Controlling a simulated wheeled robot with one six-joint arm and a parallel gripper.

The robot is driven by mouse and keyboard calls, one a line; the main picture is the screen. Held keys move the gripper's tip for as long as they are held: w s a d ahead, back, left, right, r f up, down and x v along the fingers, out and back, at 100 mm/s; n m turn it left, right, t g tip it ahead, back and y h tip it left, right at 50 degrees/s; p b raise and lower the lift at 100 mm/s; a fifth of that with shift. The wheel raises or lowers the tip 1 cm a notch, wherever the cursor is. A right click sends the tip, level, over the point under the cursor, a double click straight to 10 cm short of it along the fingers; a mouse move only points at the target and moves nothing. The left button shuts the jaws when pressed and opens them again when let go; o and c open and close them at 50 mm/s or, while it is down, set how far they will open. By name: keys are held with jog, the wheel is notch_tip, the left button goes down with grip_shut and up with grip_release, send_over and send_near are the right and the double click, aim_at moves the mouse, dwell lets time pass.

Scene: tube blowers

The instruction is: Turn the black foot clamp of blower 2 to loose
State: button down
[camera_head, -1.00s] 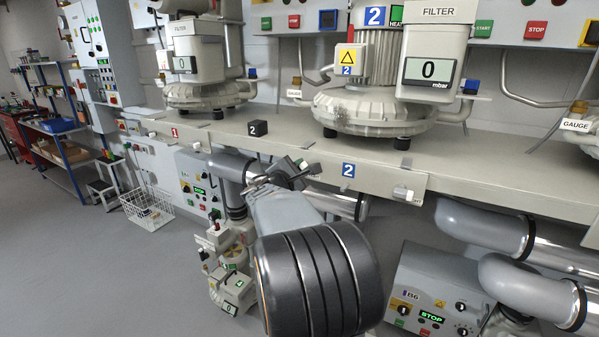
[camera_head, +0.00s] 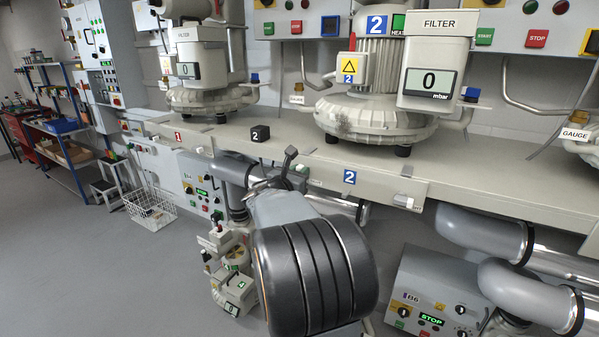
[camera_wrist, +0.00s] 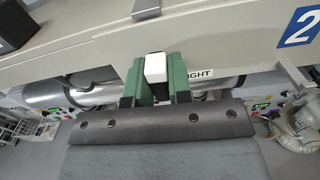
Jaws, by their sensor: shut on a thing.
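Blower 2 (camera_head: 372,118) stands on the bench. A black cube marked 2 (camera_head: 260,134) sits near the bench edge to its left and shows in the wrist view (camera_wrist: 18,24). Below the edge, my gripper (camera_wrist: 155,82) has its green jaws shut on a white clamp handle (camera_wrist: 155,66). A label (camera_wrist: 198,74) beside it shows "IGHT", its start hidden by the jaw. A grey metal piece (camera_wrist: 146,8) lies over the bench edge above. In the head view my gripper (camera_head: 284,178) hides the handle.
Another white clamp handle (camera_head: 404,200) is on the bench front to the right, past the blue 2 plate (camera_head: 349,177). Thick grey pipes (camera_head: 485,228) and a control box (camera_head: 432,290) stand below the bench. The floor at left is open.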

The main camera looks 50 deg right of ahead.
jog(key=shift+f+n, duration=0.15)
jog(key=shift+n, duration=0.25)
jog(key=c, duration=1.1)
grip_release()
jog(key=b+v, duration=0.1)
jog(key=v, duration=1.2)
jog(key=shift+a, duration=0.4)
